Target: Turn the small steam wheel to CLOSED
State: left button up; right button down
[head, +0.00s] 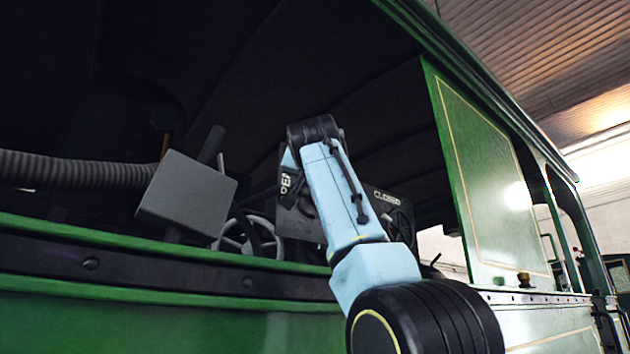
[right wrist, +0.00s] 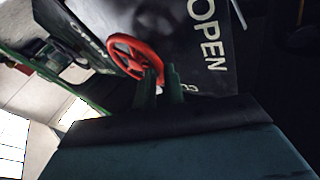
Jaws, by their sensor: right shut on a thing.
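A red spoked wheel (right wrist: 136,57) shows in the right wrist view, in front of a dark plate (right wrist: 190,60) lettered OPEN. My right gripper (right wrist: 160,82) is shut on the lower right part of the wheel's rim. In the head view my light blue right arm reaches into the cab and hides the red wheel and the gripper. Beside the arm a dark plate (head: 300,217) shows part of a word at its left, and CLOSED (head: 387,197) reads on the right. My left gripper is in neither view.
A grey box (head: 187,195) and a ribbed hose (head: 75,170) are at the left of the cab opening. A grey spoked wheel (head: 248,238) sits behind the green sill (head: 150,242). A green side panel (head: 485,180) bounds the opening at right.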

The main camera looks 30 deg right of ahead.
jog(key=shift+s+r+m, duration=0.15)
jog(key=shift+r+m, duration=0.25)
jog(key=c, duration=1.6)
grip_release()
jog(key=shift+o, duration=0.5)
jog(key=shift+f, duration=0.15)
jog(key=b+v, duration=0.7)
jog(key=v, duration=0.6)
jog(key=shift+a, duration=0.15)
